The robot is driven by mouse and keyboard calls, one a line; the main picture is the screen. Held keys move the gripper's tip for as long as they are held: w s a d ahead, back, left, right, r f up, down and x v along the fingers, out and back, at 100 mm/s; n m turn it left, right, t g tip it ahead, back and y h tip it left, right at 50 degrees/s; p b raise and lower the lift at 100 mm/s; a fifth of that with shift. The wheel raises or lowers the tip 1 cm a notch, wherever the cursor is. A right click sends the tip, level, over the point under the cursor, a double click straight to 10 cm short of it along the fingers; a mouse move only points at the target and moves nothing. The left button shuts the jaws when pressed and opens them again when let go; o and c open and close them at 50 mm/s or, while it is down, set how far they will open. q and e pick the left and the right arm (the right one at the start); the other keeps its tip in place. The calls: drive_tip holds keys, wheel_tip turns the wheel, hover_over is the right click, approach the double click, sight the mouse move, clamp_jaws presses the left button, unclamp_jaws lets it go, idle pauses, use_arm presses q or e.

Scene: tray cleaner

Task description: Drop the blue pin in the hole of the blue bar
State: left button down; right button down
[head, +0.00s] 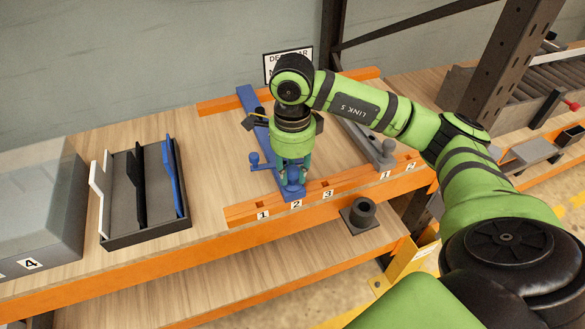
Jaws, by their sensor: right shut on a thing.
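The blue bar (247,97) lies across the wooden table, running from the back toward the front orange rail. My right gripper (291,177) points down over the bar's front end and is shut on the blue pin (292,188). The fingers cover most of the pin. The bar's hole is hidden, so I cannot tell whether the pin is in it or just above it. A blue knobbed piece (254,160) stands at the bar's left side; I cannot tell if it belongs to the bar. My left gripper is not in view.
A grey bar (372,142) lies to the right. The orange front rail (345,184) has numbered slots. A dark square block (361,213) with a round socket sits in front of it.

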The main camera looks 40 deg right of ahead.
drive_tip(key=c, duration=0.9)
unclamp_jaws()
wheel_tip(320, 180, up, 12)
drive_tip(key=shift+r, duration=0.1)
